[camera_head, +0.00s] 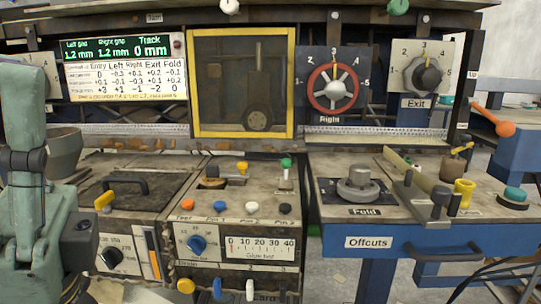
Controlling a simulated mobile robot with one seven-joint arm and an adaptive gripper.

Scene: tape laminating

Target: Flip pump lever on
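No label that I can read says pump, so I cannot tell which lever is the pump lever. A small green-topped lever (286,164) stands upright on the middle bench, with a tiny unreadable label by it. A yellow-knobbed lever (242,168) is left of it. An orange-ended lever (497,122) sticks out at the far right. Yellow (185,286), blue (217,288) and white (250,290) handles hang below the glue tank gauge. My green arm fills the left edge; its gripper fingers are not in view.
A Fold knob (359,184) sits above the blue Offcuts drawer (400,250). A black handle (126,184) is on the left bench.

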